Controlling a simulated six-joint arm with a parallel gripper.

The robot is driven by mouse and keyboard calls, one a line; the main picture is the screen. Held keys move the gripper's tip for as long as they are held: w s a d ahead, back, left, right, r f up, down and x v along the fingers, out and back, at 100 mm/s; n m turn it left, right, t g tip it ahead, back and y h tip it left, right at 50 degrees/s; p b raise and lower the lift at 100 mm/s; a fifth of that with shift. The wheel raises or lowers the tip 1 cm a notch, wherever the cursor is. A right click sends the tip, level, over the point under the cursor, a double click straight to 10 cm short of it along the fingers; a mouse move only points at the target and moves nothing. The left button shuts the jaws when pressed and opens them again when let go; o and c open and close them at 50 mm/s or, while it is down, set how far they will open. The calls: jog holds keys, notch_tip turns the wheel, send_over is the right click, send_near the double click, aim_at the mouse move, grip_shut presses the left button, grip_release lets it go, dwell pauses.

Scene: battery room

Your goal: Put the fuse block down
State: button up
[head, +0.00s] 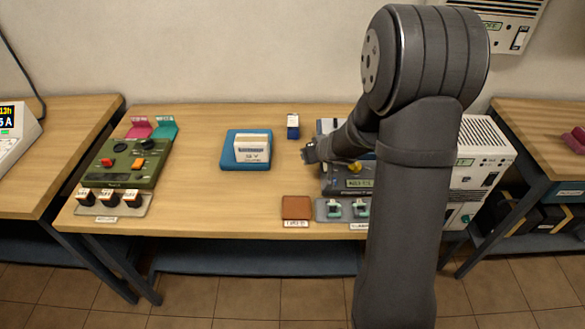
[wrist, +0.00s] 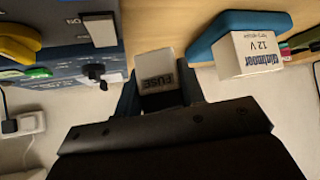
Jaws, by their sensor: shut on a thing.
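The fuse block (wrist: 157,68) is a small pale box with the word FUSE on it, upside down in the wrist view. My gripper (wrist: 158,90) is shut on it, with a dark finger on each side. In the head view my gripper (head: 308,152) is over the table, at the left of the dark instrument and right of the blue tray. I cannot clearly make out the held block there. Whether its underside touches the table cannot be told.
A white 12 V battery (head: 252,149) sits on a blue tray (head: 229,162). A small blue and white block (head: 293,127) shows at the back. A brown pad (head: 296,207) lies in front, left of a grey switch plate (head: 323,211). A dark instrument (head: 330,184) stands right; a green panel (head: 120,163) left.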

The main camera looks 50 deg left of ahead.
jog(key=s+a+f, duration=0.1)
jog(key=a, duration=0.1)
jog(key=s+a+f, duration=0.1)
jog(key=a, duration=0.1)
jog(key=a+f, duration=0.2)
jog(key=shift+s, duration=0.4)
jog(key=shift+f, duration=2)
jog(key=shift+f, duration=0.1)
jog(key=o, duration=1)
jog(key=shift+d+r, duration=0.15)
jog(key=shift+r, duration=0.2)
jog(key=v, duration=1.1)
jog(key=shift+s+d+r, duration=0.15)
jog(key=shift+r, duration=0.05)
jog(key=shift+f, duration=0.1)
